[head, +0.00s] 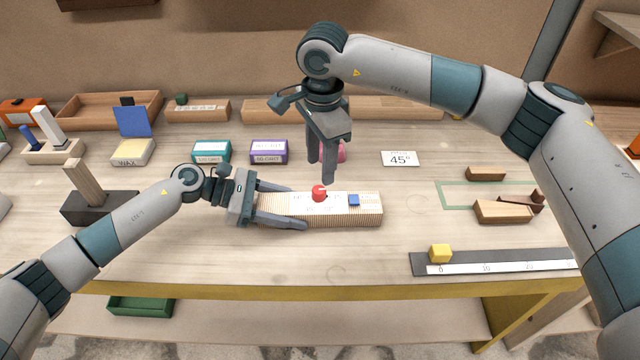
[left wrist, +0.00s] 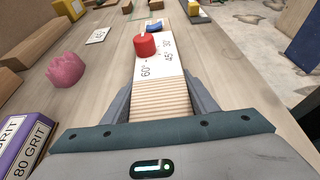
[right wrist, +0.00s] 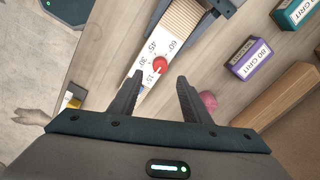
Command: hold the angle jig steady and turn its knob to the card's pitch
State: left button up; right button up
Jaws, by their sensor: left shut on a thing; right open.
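The angle jig (head: 365,212) is a ribbed wooden block lying on the bench, with a white dial plate and a blue piece (head: 354,200) near its right end. Its red knob (head: 319,193) stands on the dial, and the right wrist view shows the knob (right wrist: 160,65) among marks 15, 30, 45 and 60. My left gripper (head: 290,208) is shut on the jig's left end, a finger along each side. My right gripper (head: 322,178) is open, pointing down just above and behind the knob, apart from it. The card (head: 400,158) reads 45°.
A pink lump (left wrist: 65,69) lies behind the jig. Teal (head: 211,151) and purple (head: 268,151) grit boxes stand at the back left. A ruler strip with a yellow block (head: 440,253) lies at the front right.

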aim_at(320, 189)
notch_tip(320, 189, down, 8)
jog(key=shift+w+r, duration=0.15)
jog(key=shift+r, duration=0.1)
jog(key=shift+c, duration=0.6)
jog(key=c, duration=0.9)
